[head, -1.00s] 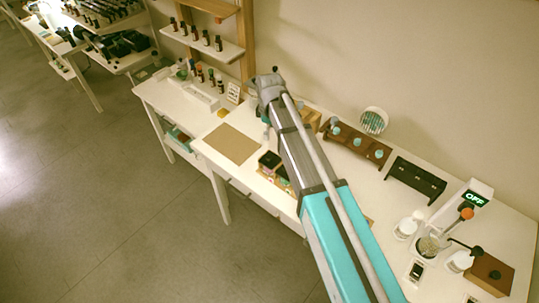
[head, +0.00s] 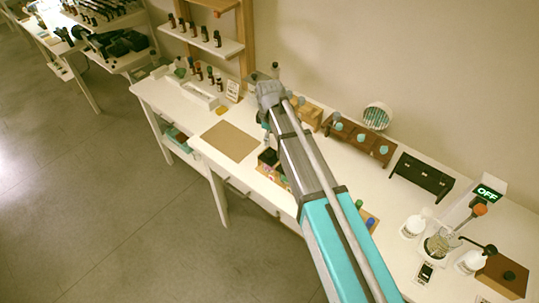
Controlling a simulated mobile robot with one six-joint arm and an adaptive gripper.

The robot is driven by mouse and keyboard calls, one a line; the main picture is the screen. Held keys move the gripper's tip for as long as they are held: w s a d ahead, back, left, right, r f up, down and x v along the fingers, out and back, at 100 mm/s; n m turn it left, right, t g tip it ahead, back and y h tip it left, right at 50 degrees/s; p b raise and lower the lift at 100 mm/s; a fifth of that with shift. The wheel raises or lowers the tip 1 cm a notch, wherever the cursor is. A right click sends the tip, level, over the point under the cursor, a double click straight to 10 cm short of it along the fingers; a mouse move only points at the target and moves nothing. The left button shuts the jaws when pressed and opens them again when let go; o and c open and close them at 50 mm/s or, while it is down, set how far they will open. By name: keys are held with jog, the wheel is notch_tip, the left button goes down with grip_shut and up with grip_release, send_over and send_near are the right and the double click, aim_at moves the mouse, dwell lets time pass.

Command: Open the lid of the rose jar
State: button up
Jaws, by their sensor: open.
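My arm reaches from the bottom of the head view up over the white worktable.
A brown mat (head: 230,141) lies left of the arm. Right of it are a wooden stand (head: 358,139) with pale-blue knobs, a dark rack (head: 420,178), a glass beaker (head: 440,243), white bottles and a brown box (head: 502,275). A shelf with dark bottles (head: 205,33) stands behind.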

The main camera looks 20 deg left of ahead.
aim_at(269, 153)
jog(key=shift+f+b, duration=3.65)
jog(key=shift+f, duration=0.3)
grip_shut()
